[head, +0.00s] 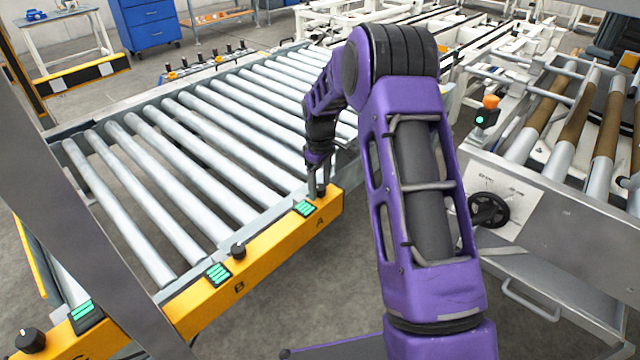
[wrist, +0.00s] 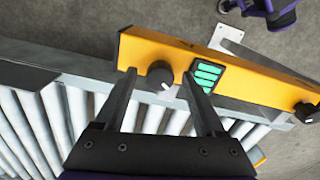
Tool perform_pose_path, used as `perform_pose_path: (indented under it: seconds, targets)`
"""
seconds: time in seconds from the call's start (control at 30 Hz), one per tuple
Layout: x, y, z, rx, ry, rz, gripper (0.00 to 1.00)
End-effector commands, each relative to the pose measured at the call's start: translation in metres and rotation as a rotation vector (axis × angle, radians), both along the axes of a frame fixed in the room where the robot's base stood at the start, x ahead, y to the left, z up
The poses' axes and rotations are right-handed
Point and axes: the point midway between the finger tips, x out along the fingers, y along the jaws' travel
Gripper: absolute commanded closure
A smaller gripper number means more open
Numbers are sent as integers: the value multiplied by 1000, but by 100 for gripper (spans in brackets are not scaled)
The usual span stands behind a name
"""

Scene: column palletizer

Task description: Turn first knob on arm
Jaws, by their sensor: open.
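The yellow control bar (head: 272,240) runs along the front of the roller conveyor, with letters A, B and C beside its knobs. In the wrist view, a black knob (wrist: 160,75) on the bar (wrist: 150,48) lies between my fingers, with visible gaps on both sides. A green-lit panel (wrist: 206,76) is just right of it. In the head view, my gripper (head: 318,192) points down at the bar's right end by letter A; its fingers hide most of that knob. The green panel (head: 305,208) shows beside them. My gripper (wrist: 159,74) is open and empty.
Knob B (head: 238,250) and knob C (head: 30,340) stand further left along the bar. Metal rollers (head: 190,150) lie behind the bar. A machine with a black handwheel (head: 488,209) stands to the right. Open floor lies in front of the bar.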

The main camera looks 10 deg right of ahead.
Motion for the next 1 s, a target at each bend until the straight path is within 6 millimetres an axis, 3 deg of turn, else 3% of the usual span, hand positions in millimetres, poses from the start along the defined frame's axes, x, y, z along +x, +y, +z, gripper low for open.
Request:
perform_pose_path:
  seconds: [0.27,0.7,1.0]
  targets:
    - [0,0,16,0,-1,0,28]
    - [1,-1,120,-1,-4,-1,28]
    - [0,0,167,0,-3,0,28]
